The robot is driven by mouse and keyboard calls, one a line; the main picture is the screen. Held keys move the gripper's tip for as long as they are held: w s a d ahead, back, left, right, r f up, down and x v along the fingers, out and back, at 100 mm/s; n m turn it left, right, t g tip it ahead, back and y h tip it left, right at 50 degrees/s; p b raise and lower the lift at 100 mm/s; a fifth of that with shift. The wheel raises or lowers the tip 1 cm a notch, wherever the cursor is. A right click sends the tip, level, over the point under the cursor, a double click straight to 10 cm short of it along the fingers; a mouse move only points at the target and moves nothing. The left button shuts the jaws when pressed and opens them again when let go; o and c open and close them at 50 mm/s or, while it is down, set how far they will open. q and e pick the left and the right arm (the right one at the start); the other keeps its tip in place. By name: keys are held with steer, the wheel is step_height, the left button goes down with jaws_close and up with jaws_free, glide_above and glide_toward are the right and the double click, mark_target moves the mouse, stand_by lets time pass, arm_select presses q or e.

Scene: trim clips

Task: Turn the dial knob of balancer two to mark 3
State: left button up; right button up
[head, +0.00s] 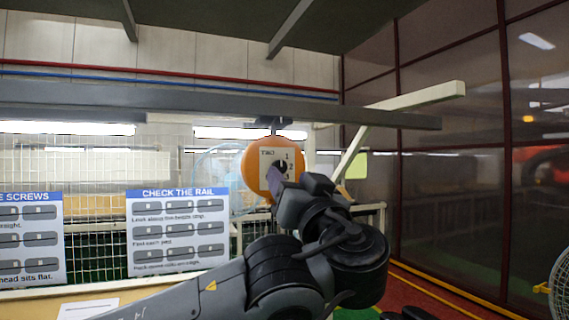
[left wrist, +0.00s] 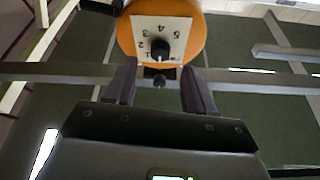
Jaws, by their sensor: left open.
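The orange balancer (head: 256,153) hangs from the overhead rail in the head view. Its white dial plate (head: 268,157) has a small label that seems to read TWO, and the marks 1 and 2 show. The dark dial knob (head: 279,167) is partly hidden behind my left gripper (head: 282,180). In the left wrist view the balancer (left wrist: 190,28) appears upside down, with marks 2 to 5 legible around the black knob (left wrist: 160,48). My left gripper (left wrist: 159,66) is open, its fingers on either side below the knob. Contact and the knob's pointer direction cannot be told. My right gripper is not in view.
A grey rail (head: 200,98) crosses above the balancer, with a pale diagonal brace (head: 352,152) to its right. Instruction boards (head: 178,230) stand at the left before a wire fence. A fan (head: 558,285) is at the right edge. Dark glazed panels (head: 450,200) line the right.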

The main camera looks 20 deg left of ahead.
mark_target(281, 168)
arm_select(q)
steer(key=shift+p+x, duration=0.7)
steer(key=shift+x, duration=1.45)
steer(key=shift+c, duration=0.4)
jaws_close()
